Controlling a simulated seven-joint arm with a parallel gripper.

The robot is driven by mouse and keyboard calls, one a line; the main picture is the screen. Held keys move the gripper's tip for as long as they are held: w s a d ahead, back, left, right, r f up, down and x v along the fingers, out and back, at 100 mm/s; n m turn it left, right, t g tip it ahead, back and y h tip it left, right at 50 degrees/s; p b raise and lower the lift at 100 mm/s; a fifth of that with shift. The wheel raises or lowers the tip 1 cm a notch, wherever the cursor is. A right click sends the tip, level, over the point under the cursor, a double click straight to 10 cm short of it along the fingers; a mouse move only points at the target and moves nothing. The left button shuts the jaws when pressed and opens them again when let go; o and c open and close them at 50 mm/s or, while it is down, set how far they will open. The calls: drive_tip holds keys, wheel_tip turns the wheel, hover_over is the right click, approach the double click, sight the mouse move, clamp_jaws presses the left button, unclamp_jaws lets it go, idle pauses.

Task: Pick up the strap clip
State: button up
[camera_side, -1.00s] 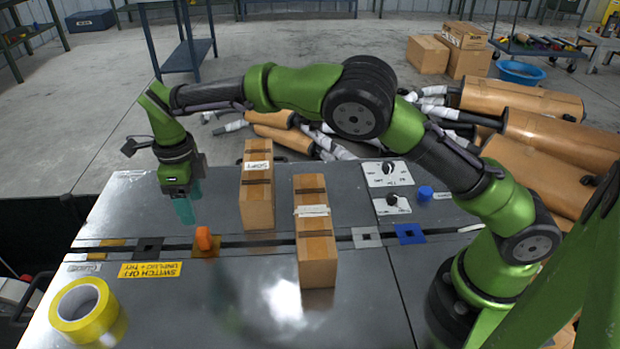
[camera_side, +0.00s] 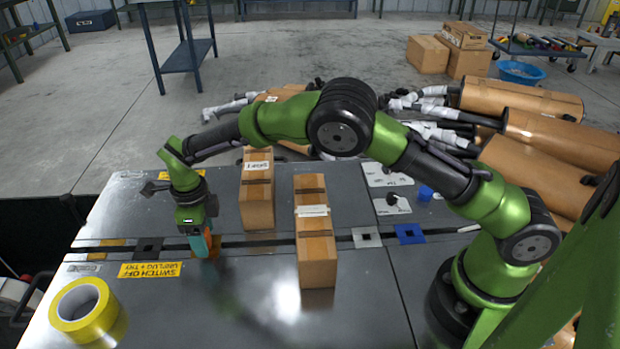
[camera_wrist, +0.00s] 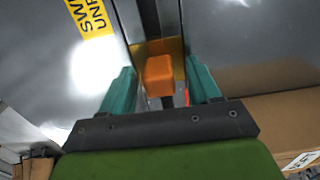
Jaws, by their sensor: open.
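The strap clip looks to be the small orange piece (camera_wrist: 159,76) at the slot in the metal table; in the side view a bit of it (camera_side: 197,245) shows beside my fingers. My gripper (camera_side: 206,250) is low over it, pointing down. In the wrist view my two teal fingers (camera_wrist: 160,88) are spread, one on each side of the orange piece, with gaps visible. The gripper is open and empty. The lower part of the piece is hidden.
Two tall cardboard boxes (camera_side: 257,200) (camera_side: 316,255) stand to the right of my gripper. A yellow tape roll (camera_side: 88,312) lies front left, near a yellow label (camera_side: 150,270). A blue square plate (camera_side: 410,234) and a blue cap (camera_side: 425,193) are farther right. The table front is mostly clear.

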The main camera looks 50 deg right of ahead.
drive_tip(key=c, duration=1.1)
drive_tip(key=shift+r, duration=0.15)
drive_tip(key=shift+r, duration=0.65)
wheel_tip(320, 180, up, 2)
drive_tip(key=shift+r, duration=0.2)
drive_tip(key=s+d, duration=0.2)
drive_tip(key=s, duration=0.2)
drive_tip(key=s+d, duration=0.2)
drive_tip(key=s, duration=0.3)
drive_tip(key=s+d+r, duration=0.1)
drive_tip(key=s+d, duration=0.1)
drive_tip(key=s, duration=0.3)
drive_tip(key=shift+s+d, duration=0.25)
drive_tip(key=shift+d, duration=0.15)
drive_tip(key=shift+r, duration=0.1)
